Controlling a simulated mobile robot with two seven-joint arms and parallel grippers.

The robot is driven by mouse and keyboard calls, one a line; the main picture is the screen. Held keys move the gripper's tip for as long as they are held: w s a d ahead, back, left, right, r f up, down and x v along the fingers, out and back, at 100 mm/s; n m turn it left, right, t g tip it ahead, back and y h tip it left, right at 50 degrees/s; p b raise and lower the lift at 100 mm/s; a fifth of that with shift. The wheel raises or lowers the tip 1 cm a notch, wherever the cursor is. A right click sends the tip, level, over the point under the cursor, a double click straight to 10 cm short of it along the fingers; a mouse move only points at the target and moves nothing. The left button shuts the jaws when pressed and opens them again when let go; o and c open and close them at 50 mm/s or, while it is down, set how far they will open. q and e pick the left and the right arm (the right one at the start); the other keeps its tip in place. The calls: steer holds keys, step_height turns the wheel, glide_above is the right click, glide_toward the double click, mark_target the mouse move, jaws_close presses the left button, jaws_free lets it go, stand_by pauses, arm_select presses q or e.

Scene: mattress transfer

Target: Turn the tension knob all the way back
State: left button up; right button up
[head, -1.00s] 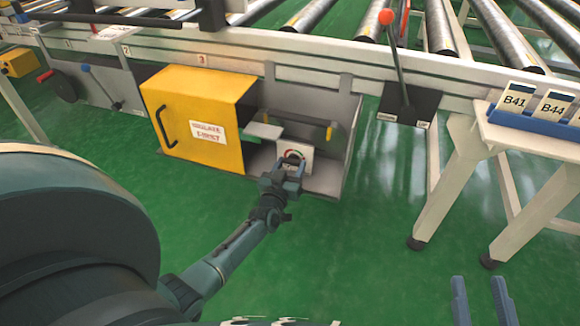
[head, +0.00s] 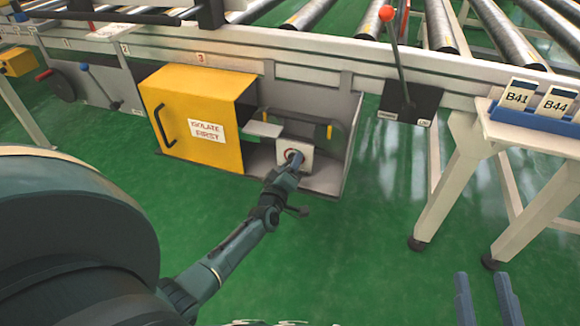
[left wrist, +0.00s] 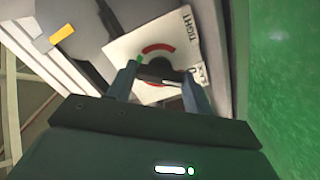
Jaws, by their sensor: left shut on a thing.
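The tension knob (left wrist: 160,67) is a dark round piece on a white dial plate (left wrist: 130,45) with a red arc, a small green mark and the word TIGHT. Other lettering on the plate is partly hidden. In the head view, the plate (head: 307,157) sits inside the open bay under the conveyor. My left gripper (head: 295,160) is shut on the knob, one finger on each side of it in the left wrist view (left wrist: 160,80). The fingers and palm hide part of the knob and its pointer. My right gripper (head: 485,296) is open and empty above the green floor at bottom right.
A yellow box door (head: 190,115) labelled ISOLATE FIRST stands left of the bay. A red-topped lever (head: 396,55) rises at the conveyor's right. A white table (head: 525,135) with B41 and B44 cards stands at right. Open floor lies in front.

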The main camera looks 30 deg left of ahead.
arm_select(q)
steer(key=shift+f+n, duration=0.1)
steer(key=shift+n, duration=0.3)
arm_select(e)
steer(key=shift+r, duration=0.15)
arm_select(q)
steer(key=o, duration=1)
arm_select(e)
steer(key=shift+f, duration=0.2)
arm_select(q)
steer(key=shift+s, duration=0.1)
arm_select(e)
steer(key=shift+r, duration=0.1)
arm_select(q)
steer(key=shift+s+d, duration=0.1)
steer(key=shift+s, duration=0.25)
steer(key=shift+p+v, duration=2.25)
steer(key=shift+v, duration=3.9)
arm_select(e)
steer(key=shift+s+d+n+g+h, duration=0.25)
steer(key=shift+d+n+g+h, duration=0.05)
steer(key=shift+d+n, duration=0.1)
